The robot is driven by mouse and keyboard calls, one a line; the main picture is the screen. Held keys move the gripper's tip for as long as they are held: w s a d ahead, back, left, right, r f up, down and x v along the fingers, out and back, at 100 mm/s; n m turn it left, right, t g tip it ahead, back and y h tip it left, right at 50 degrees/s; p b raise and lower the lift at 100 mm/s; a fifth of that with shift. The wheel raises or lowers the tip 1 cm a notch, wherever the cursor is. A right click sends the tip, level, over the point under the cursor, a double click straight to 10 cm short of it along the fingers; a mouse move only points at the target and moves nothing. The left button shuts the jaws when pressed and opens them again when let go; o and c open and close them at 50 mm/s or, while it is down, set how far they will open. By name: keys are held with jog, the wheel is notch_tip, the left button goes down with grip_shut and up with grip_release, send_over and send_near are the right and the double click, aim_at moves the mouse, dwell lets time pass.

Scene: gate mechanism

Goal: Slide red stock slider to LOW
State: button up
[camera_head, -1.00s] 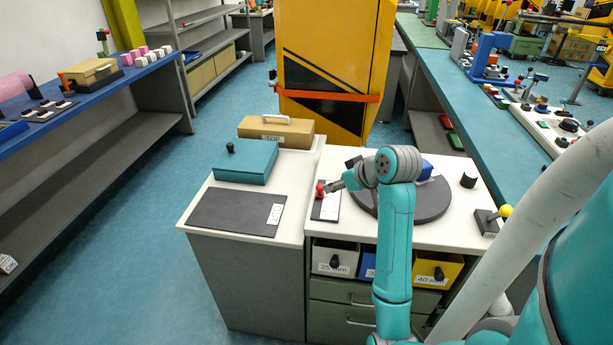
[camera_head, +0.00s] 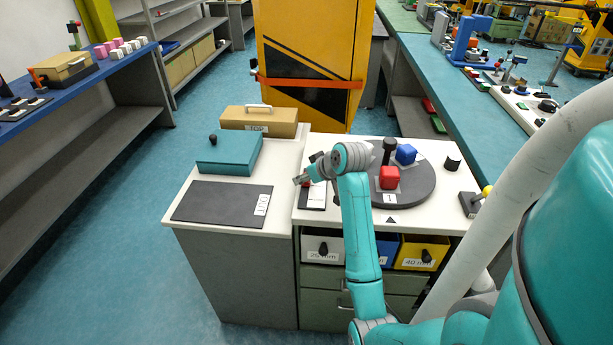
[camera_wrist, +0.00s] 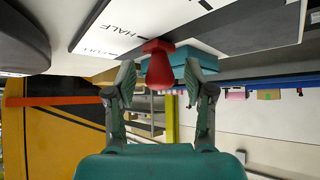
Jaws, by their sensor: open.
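A LOW mark is not readable. My gripper (camera_wrist: 160,82) is open, with one finger on each side of the knob in the picture and a gap to each. I cannot tell how deep the knob sits between the fingertips. In the head view, my gripper (camera_head: 300,180) is over the upper left part of the black-and-white slider plate (camera_head: 315,199), and the knob is mostly hidden there.
A teal box (camera_head: 230,154) and a dark mat (camera_head: 215,203) lie to the left. A tan case (camera_head: 258,122) stands behind.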

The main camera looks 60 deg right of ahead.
aim_at(304, 201)
grip_shut()
jog(key=shift+s+a, duration=0.4)
jog(key=shift+a, duration=0.6)
jog(key=shift+s+a, duration=0.4)
jog(key=shift+a, duration=0.55)
jog(key=shift+s+a, duration=0.4)
jog(key=shift+a, duration=0.6)
jog(key=shift+f, duration=0.1)
grip_release()
jog(key=shift+a, duration=0.1)
jog(key=v, duration=1.2)
